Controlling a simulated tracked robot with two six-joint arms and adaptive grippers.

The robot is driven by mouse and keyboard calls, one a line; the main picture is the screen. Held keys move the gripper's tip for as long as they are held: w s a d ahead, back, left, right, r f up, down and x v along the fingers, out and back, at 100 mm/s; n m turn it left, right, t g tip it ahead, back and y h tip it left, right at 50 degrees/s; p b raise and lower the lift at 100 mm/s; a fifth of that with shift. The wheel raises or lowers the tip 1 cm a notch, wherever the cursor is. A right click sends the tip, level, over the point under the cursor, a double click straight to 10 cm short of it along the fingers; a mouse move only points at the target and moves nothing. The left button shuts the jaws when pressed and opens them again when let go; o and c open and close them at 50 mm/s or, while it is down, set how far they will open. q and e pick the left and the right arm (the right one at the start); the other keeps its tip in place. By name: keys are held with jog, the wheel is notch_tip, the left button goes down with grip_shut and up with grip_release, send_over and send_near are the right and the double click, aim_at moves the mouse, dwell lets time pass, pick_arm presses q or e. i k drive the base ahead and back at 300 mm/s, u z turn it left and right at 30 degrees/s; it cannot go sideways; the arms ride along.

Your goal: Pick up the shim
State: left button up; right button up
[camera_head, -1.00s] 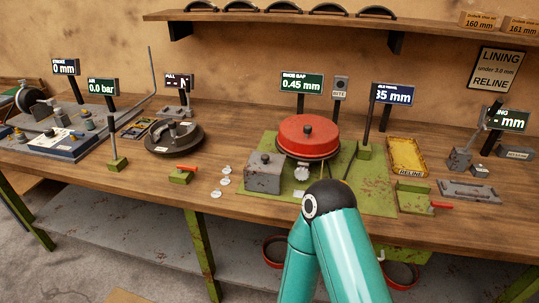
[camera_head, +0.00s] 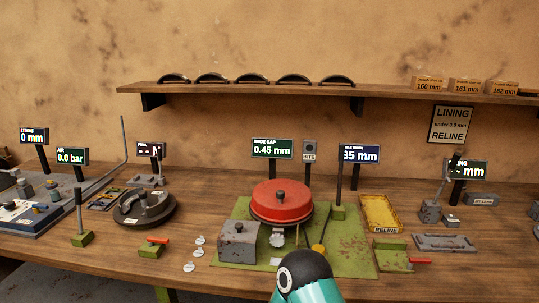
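Three small pale metal pieces lie on the bench left of the green plate: an upper one (camera_head: 199,240), a middle one (camera_head: 198,253) and a lower one (camera_head: 188,267). They look like flat tags, and I cannot tell for sure which is the shim. A red drum (camera_head: 281,203) stands on the green plate (camera_head: 345,262), with a silver toothed piece (camera_head: 277,240) at its front. A teal arm link of mine with a black joint shows at the bottom centre. Neither gripper shows.
A grey block (camera_head: 238,242) stands on the plate beside the pale pieces. A dark round plate (camera_head: 145,207) lies farther back. A yellow tray (camera_head: 381,213) is right of the drum.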

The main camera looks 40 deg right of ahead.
aim_at(190, 268)
jog(key=z, duration=1.3)
jog(key=i, duration=0.1)
jog(key=u, duration=2.8)
jog(key=i, duration=0.3)
jog(key=u, duration=0.15)
jog(key=i, duration=0.95)
jog(key=u, duration=1.3)
jog(key=i, duration=0.15)
jog(key=z, duration=4.1)
jog(key=i, duration=0.35)
jog(key=z, duration=0.8)
